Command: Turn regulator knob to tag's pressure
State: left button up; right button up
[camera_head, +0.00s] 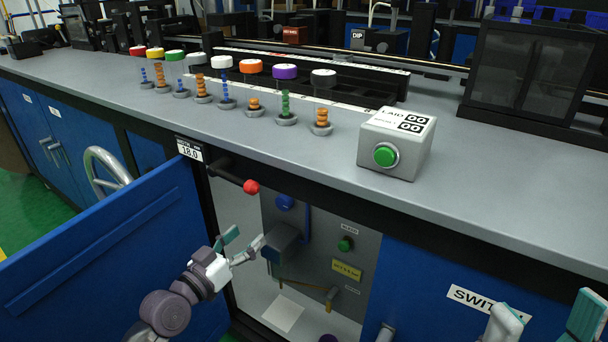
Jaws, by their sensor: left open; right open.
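A white tag (189,150) with the number 18.0 sits on the bench front above an open cabinet. In the cabinet, a round blue knob (285,202) sits on the grey back panel, but I cannot tell whether it is the regulator knob. No dial reading is legible. My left gripper (246,240) is open and empty at the cabinet opening, left of a dark blue-grey box (283,247) and below the blue knob. My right gripper (544,323) is open at the lower right, in front of the closed door, partly cut off by the frame.
A red-ended rod (251,186) juts out at the cabinet's top. The open blue door (110,255) stands left of my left arm. The panel has a green knob (345,244), a yellow label (346,270) and a brass lever (331,297). Colour-capped stands and a green-button box (394,145) occupy the bench.

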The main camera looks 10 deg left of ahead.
aim_at(282, 206)
pick_arm(q)
jog(key=b+x, duration=0.1)
jog(key=x, duration=0.3)
jog(key=b+x, duration=0.1)
jog(key=x, duration=0.4)
jog(key=f+b+x, duration=0.1)
jog(key=x, duration=0.3)
jog(key=shift+w+d, duration=0.1)
jog(key=shift+w, duration=0.25)
jog(key=c, duration=1.1)
jog(key=shift+c, duration=0.2)
